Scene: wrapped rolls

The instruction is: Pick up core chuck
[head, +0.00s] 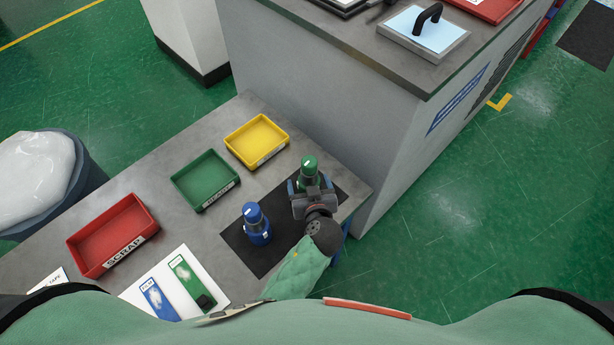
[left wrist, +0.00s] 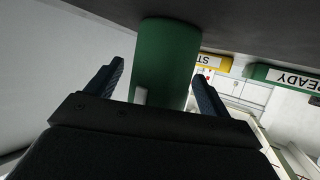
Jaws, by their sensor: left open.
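A green core chuck (head: 309,170) stands upright on the black mat (head: 237,240) on the grey table. A blue core chuck (head: 257,226) stands on the same mat, left of my gripper. My left gripper (head: 306,187) is open at the green chuck, on the near side of it. In the left wrist view, the green chuck (left wrist: 167,60) lies between the two spread fingers of my left gripper (left wrist: 160,75); I cannot tell whether either finger touches it. The gripper hides the chuck's lower part in the head view. My right gripper is not in view.
Yellow (head: 257,141), green (head: 205,181) and red scrap (head: 112,235) trays stand left of the mat. A white sheet (head: 172,283) with blue and green panels lies at the front. A tall grey counter (head: 330,110) borders the table's far right side.

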